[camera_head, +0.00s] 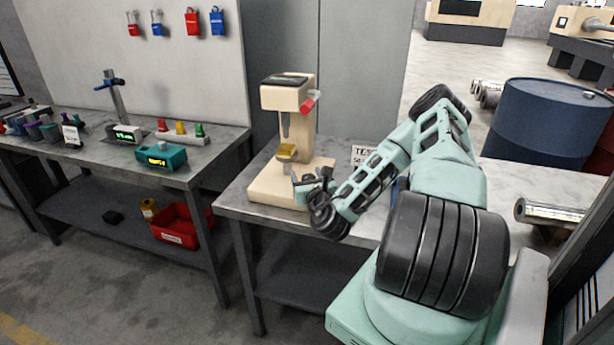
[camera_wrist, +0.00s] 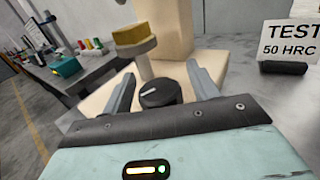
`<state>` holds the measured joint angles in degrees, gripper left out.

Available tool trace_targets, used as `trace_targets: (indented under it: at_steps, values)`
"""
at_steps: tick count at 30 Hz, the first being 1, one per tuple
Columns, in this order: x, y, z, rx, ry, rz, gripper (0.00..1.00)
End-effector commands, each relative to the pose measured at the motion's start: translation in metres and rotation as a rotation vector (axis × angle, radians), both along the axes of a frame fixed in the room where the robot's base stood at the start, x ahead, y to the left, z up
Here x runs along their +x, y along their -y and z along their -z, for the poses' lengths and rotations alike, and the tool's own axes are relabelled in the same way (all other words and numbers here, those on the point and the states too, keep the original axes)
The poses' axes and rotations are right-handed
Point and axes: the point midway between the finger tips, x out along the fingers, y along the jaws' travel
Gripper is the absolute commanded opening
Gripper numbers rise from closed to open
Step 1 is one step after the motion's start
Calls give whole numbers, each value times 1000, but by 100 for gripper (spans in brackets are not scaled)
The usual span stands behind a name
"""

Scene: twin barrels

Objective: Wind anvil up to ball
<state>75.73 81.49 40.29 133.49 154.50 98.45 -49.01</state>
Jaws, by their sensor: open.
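A cream hardness tester (camera_head: 304,125) stands on the grey bench, with a dark display on top and a red handle at its right side. Its grey indenter (camera_head: 284,127) points down above a yellow block (camera_head: 286,151), with a visible gap between them; the ball itself is too small to see. In the wrist view the yellow block (camera_wrist: 132,33) sits on the round anvil (camera_wrist: 136,49), on a thin post. My gripper (camera_head: 307,182) is low at the tester's front. In the wrist view its open fingers (camera_wrist: 160,78) stand on either side of a black knob (camera_wrist: 157,93) with a white mark.
A sign reading TEST 50 HRC (camera_wrist: 288,42) stands on the bench to the right. A separate bench (camera_head: 60,150) on the left carries a teal device (camera_head: 161,157) and coloured pieces. A red bin (camera_head: 178,226) is on its lower shelf. A blue barrel (camera_head: 550,122) is at right.

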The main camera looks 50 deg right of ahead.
Motion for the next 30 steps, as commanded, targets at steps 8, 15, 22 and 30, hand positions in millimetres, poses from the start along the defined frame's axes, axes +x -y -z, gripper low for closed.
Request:
trace_targets:
  at_steps: [8,15,22,30]
  values:
    - [0,0,0,0,0,0,15]
    - [0,0,-1,0,0,-17,15]
    - [0,-1,-3,-3,-2,-114,15]
    - [2,-4,-2,-4,-4,-337,15]
